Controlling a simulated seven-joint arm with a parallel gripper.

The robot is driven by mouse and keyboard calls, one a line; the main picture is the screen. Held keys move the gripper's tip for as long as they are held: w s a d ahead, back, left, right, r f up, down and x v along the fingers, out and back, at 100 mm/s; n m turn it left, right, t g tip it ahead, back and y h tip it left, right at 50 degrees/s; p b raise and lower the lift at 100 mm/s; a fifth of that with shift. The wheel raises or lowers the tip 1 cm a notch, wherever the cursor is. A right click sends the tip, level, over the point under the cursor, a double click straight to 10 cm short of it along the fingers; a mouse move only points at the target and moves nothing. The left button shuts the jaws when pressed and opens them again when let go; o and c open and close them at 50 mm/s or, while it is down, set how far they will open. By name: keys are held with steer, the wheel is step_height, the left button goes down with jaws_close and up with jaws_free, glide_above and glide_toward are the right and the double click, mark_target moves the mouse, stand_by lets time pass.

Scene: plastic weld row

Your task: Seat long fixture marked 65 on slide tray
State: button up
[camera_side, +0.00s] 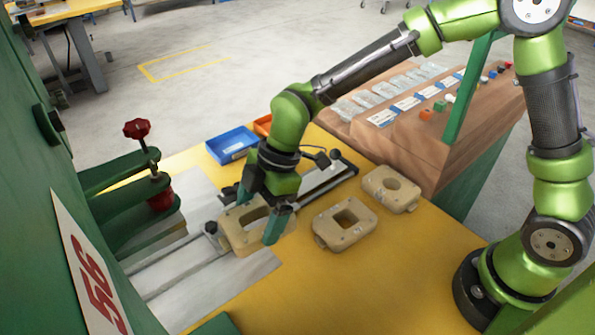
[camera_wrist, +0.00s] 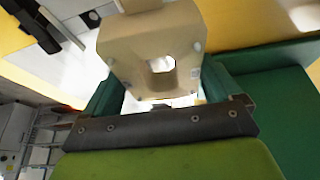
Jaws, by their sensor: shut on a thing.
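My gripper (camera_side: 262,212) is shut on a tan fixture (camera_side: 239,239) with a long opening, one finger on each side of it. The held fixture is over the slide tray area by the metal rails (camera_side: 185,262); I cannot tell whether it touches the tray, which is largely hidden beneath it. In the wrist view the held fixture (camera_wrist: 120,47) shows between my green fingers (camera_wrist: 160,92), with a hole through its middle. Two more tan fixtures lie to the right: one with a squarish opening (camera_side: 364,225) and one with a round opening (camera_side: 408,199). No number 65 is readable on any fixture.
A green clamp with a red knob (camera_side: 137,128) stands left of the rails. A blue bin (camera_side: 231,145) and an orange bin (camera_side: 263,125) are behind my gripper. A wooden console (camera_side: 430,135) with buttons stands at the right. The yellow table front (camera_side: 390,285) is clear.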

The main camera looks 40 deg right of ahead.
steer(key=w+d, duration=0.3)
steer(key=w, duration=0.6)
steer(key=shift+n, duration=0.4)
steer(key=shift+s+f, duration=0.2)
steer(key=shift+f, duration=2.55)
steer(key=shift+f, duration=0.55)
steer(key=o, duration=0.9)
steer(key=shift+c, duration=0.2)
step_height(320, 180, up, 7)
